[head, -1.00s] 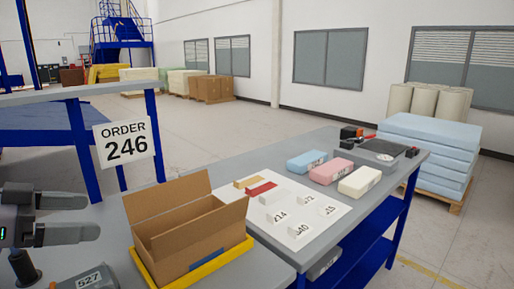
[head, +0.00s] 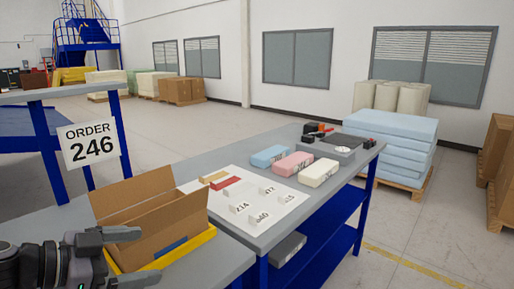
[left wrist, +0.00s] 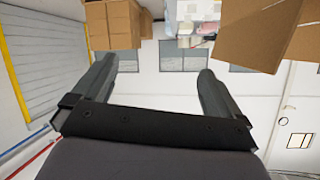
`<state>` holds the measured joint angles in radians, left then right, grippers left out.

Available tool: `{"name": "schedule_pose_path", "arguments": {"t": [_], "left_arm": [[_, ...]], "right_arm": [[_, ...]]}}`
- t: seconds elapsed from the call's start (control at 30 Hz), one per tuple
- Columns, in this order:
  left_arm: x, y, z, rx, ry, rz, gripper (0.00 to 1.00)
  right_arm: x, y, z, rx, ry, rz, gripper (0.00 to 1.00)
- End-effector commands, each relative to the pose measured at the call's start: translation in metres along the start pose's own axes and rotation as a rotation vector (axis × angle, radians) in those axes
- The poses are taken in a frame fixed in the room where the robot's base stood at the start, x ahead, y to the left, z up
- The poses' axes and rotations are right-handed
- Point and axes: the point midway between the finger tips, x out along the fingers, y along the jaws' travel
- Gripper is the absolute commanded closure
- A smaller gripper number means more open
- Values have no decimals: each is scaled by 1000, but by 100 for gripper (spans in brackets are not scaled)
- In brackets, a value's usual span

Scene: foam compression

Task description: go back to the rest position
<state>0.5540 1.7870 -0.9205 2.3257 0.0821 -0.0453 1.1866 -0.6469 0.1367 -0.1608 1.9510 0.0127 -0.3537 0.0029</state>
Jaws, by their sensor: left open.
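My left gripper (head: 140,257) is at the lower left of the head view, in front of the cardboard box, with its fingers apart and nothing between them. In the left wrist view the two fingers (left wrist: 157,85) are spread wide and empty. The open cardboard box (head: 151,213) stands in a yellow tray (head: 196,244) on the grey table, with a blue piece inside. My right gripper does not show.
The grey table (head: 222,262) carries a white sheet (head: 222,208) with small blocks and number tags. Blue (head: 271,155), pink (head: 293,164) and cream (head: 318,173) foam blocks lie behind it. A dark device (head: 340,146) stands at the far end. An order 246 sign (head: 91,143) hangs at left.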

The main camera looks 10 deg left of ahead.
Motion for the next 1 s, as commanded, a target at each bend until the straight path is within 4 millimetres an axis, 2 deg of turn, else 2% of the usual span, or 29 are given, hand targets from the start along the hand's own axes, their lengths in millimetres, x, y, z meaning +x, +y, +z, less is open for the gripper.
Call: {"name": "schedule_pose_path", "arguments": {"t": [0.03, 0.2, 0.33, 0.5, 0.77, 1.0], "left_arm": [[16, 14, 3, 5, 11, 12, 0], [51, 46, 10, 30, 30, -10, 0], [70, 67, 17, 23, 28, -48, 0], [85, 89, 31, -15, -12, -116, 0], [87, 113, 70, -125, -176, -227, 0], [65, 140, 129, -264, -440, -286, 0]], "right_arm": [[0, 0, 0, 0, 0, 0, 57], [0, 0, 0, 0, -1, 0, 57], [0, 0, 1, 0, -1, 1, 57], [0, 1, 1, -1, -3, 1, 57], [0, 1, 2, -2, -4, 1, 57], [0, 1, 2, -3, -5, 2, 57]]}}
